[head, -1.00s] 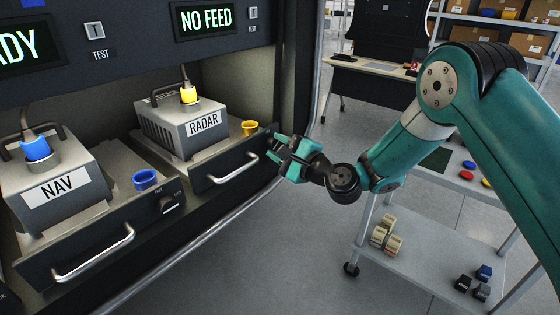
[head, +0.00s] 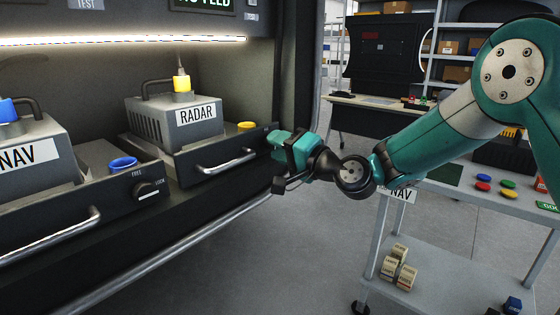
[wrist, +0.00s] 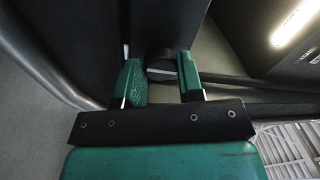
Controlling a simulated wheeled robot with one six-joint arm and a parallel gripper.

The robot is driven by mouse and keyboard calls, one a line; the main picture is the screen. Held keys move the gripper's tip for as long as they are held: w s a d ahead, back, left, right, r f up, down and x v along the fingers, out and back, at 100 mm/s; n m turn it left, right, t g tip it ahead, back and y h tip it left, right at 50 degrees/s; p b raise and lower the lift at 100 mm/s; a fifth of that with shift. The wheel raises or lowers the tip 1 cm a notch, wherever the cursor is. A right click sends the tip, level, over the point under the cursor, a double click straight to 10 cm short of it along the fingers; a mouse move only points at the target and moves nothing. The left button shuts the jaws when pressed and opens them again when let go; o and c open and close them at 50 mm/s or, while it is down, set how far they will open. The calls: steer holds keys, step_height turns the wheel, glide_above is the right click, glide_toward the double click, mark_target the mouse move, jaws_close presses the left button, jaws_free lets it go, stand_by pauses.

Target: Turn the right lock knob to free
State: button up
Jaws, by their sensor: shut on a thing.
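The right lock knob (wrist: 161,70) is a dark round knob with a pale line, seen between my fingers in the wrist view. In the head view it is hidden behind my gripper (head: 273,142), at the right end of the RADAR drawer front (head: 222,160). In the wrist view my gripper (wrist: 161,80) has one teal finger on each side of the knob and is shut on it. The knob's FREE and LOCK marks are hidden, so its setting cannot be read.
The RADAR unit (head: 168,122) with a yellow plug (head: 183,84) sits on its drawer. The NAV drawer's lock knob (head: 147,190) shows FREE and LOCK marks at left. A rail (head: 180,245) runs below. A trolley (head: 455,196) stands at right.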

steer(key=shift+f+n+b, duration=0.1)
steer(key=shift+n+b, duration=0.5)
steer(key=o, duration=0.9)
